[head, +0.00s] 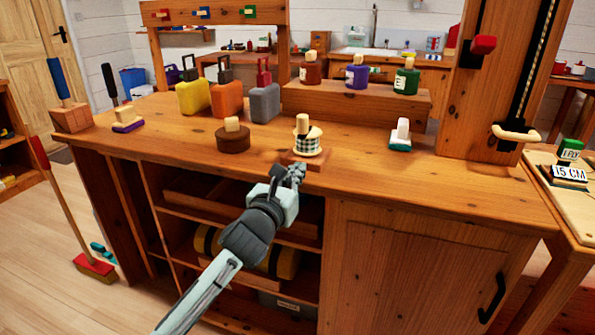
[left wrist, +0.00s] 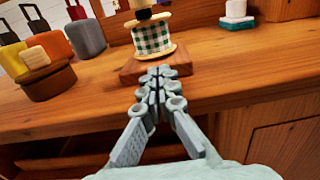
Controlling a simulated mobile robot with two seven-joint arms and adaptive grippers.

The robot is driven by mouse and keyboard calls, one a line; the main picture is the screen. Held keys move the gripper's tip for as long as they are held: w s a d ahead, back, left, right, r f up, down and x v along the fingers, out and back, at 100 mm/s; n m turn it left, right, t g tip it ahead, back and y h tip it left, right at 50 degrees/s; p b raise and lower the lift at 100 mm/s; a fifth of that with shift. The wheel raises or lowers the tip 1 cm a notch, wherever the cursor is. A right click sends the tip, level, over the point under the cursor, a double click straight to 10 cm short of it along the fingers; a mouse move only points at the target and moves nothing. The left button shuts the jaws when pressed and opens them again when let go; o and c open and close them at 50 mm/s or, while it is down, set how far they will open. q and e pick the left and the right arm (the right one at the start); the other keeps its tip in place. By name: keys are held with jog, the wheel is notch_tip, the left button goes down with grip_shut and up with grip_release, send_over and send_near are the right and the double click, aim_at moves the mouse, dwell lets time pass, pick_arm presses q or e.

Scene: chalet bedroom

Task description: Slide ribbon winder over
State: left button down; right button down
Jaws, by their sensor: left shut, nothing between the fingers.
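The ribbon winder (head: 308,141) stands near the front edge of the wooden workbench. It is a spool with green-and-white checked ribbon between cream discs, a light knob on top and a wooden base. It also shows in the left wrist view (left wrist: 153,40), upright, its base just beyond my fingertips. My left gripper (head: 297,172) is shut and empty at the front side of the base. In the left wrist view my gripper (left wrist: 157,75) overlaps the base's front edge, and I cannot tell whether it touches. My right gripper is not in view.
A round brown block with a light knob (head: 233,138) stands left of the winder. Yellow, orange and grey cases (head: 264,103) stand behind it. A wooden riser (head: 357,103) carries several bottles. A white-and-green block (head: 401,136) stands right, with clear bench between it and the winder.

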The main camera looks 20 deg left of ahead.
aim_at(307, 155)
pick_arm(q)
jog(key=shift+w, duration=0.15)
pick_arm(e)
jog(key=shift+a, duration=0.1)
